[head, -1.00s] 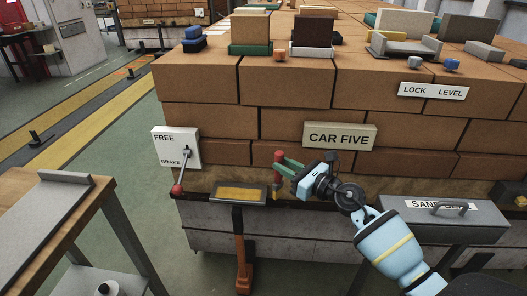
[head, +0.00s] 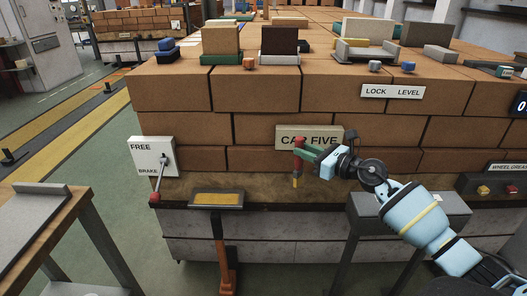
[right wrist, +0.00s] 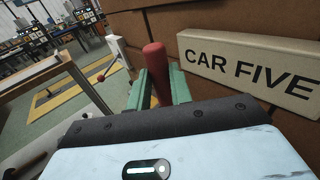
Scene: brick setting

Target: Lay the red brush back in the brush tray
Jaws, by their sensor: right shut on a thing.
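The red brush (head: 298,146) is upright in the head view, red handle on top and a yellowish lower end. My right gripper (head: 301,154), with green fingers, is shut on it in front of the CAR FIVE sign. In the right wrist view the red handle of the brush (right wrist: 155,65) stands between the green fingers (right wrist: 157,90); its lower end is hidden there. The brush tray (head: 217,192), dark-rimmed with a yellow inside, stands on an orange post left of the brush, apart from it. I see no brush in it. My left gripper is not in view.
The brick stack on the car (head: 255,90) rises close behind the gripper. A brake lever (head: 156,187) with a red knob is left of the tray. A grey box (head: 440,207) stands below my right arm. A bench (head: 40,215) is at the left.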

